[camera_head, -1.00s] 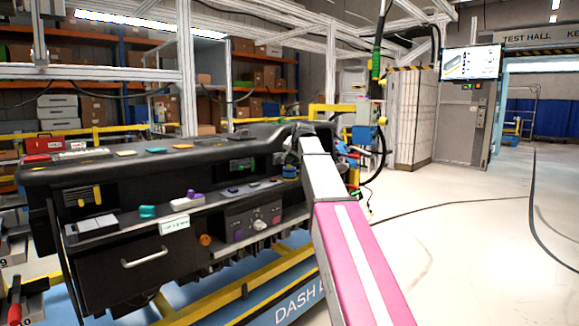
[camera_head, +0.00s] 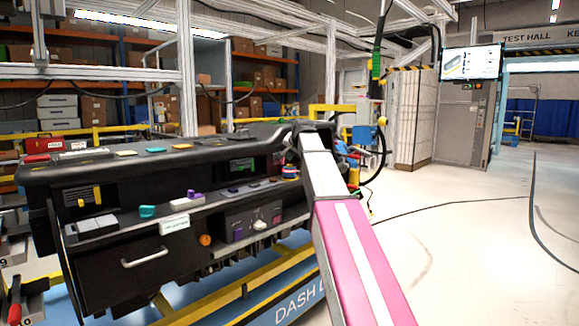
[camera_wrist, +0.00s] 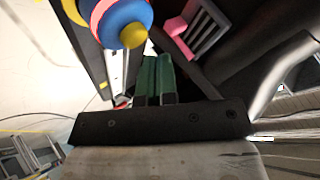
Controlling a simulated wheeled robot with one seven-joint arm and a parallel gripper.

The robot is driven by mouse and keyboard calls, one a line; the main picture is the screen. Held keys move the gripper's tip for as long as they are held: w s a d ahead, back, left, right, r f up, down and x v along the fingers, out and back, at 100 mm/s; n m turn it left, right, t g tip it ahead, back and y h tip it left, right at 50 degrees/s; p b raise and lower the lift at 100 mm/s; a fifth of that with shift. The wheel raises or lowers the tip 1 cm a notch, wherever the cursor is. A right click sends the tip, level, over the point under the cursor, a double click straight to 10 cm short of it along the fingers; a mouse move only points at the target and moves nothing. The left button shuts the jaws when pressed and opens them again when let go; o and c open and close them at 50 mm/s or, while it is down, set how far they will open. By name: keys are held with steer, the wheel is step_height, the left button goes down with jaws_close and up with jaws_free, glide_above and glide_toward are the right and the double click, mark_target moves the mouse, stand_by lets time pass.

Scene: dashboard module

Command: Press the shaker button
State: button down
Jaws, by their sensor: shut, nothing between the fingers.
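My gripper (camera_wrist: 153,80) shows in the wrist view with its green fingers together and nothing between them. In the head view my own arm hides it. In the wrist view a round blue, yellow and red piece (camera_wrist: 122,22) is close to the fingers at upper left. The dashboard module (camera_head: 125,215) carries several coloured controls. A purple one on a white base (camera_head: 187,201) sits above a small label (camera_head: 175,226). I cannot tell which control is the shaker button.
A pink part with grey slats (camera_wrist: 195,28) is right of the fingers in the wrist view. An orange knob (camera_head: 205,240) and a handled drawer (camera_head: 135,270) are on the module's front. Yellow rails (camera_head: 245,290) run below.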

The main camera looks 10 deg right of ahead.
steer(key=shift+r, duration=2.5)
steer(key=shift+s, duration=0.1)
